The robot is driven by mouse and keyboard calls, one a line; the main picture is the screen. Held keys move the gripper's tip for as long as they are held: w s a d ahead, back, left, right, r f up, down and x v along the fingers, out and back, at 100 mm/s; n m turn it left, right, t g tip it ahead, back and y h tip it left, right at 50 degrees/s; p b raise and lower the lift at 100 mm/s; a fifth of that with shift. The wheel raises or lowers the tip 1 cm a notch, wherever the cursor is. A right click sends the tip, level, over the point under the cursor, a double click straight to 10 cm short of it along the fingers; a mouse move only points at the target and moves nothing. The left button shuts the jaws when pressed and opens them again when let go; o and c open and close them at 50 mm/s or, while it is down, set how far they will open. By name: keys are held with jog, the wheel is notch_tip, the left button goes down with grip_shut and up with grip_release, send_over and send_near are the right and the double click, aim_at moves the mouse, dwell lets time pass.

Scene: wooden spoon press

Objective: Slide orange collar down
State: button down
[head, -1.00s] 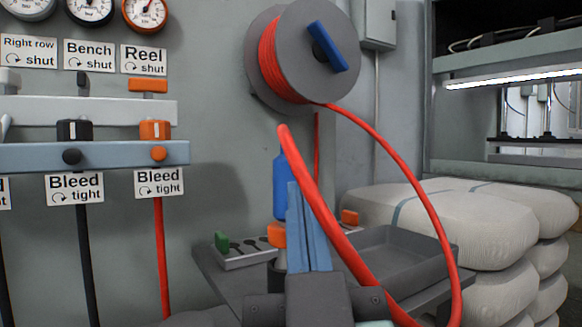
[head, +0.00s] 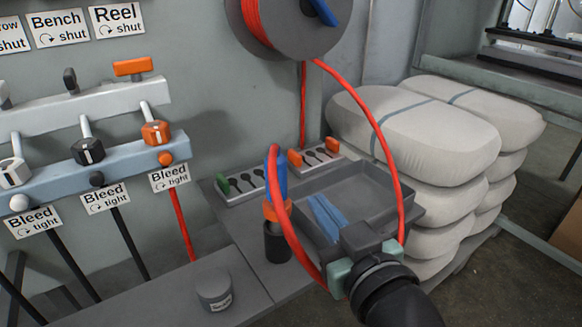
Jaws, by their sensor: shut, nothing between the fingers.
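The orange collar (head: 269,211) is a short ring at the lower end of an upright blue piece (head: 282,178), directly above a dark cylinder (head: 277,243) on the grey bench. The red hose (head: 280,222) curves over the top of the blue piece and runs down in front, hiding part of it and the collar. My gripper (head: 314,200) has blue fingers, pressed together and empty. It is to the right of the collar, apart from it in the picture, in front of the grey tray. Whether the collar sits fully against the cylinder cannot be told.
The hose loops up to the reel (head: 278,28). A dark lidded pot (head: 214,290) stands at the front. White sacks (head: 430,125) are stacked right; valves (head: 155,133) line the left wall.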

aim_at(278, 203)
jog(key=s+r+n+g+y+p, duration=0.1)
jog(key=s+r+g+y+p, duration=0.2)
jog(key=p, duration=0.9)
jog(key=shift+s+d+r+n, duration=0.3)
jog(key=shift+s+d+r, duration=0.1)
jog(key=shift+s, duration=0.85)
jog(key=x, duration=1)
jog(key=shift+a, duration=0.2)
notch_tip(278, 203, down, 3)
jog(key=shift+r, duration=0.1)
jog(key=shift+d+f, duration=0.1)
jog(key=shift+f, duration=0.55)
jog(key=shift+b, duration=0.3)
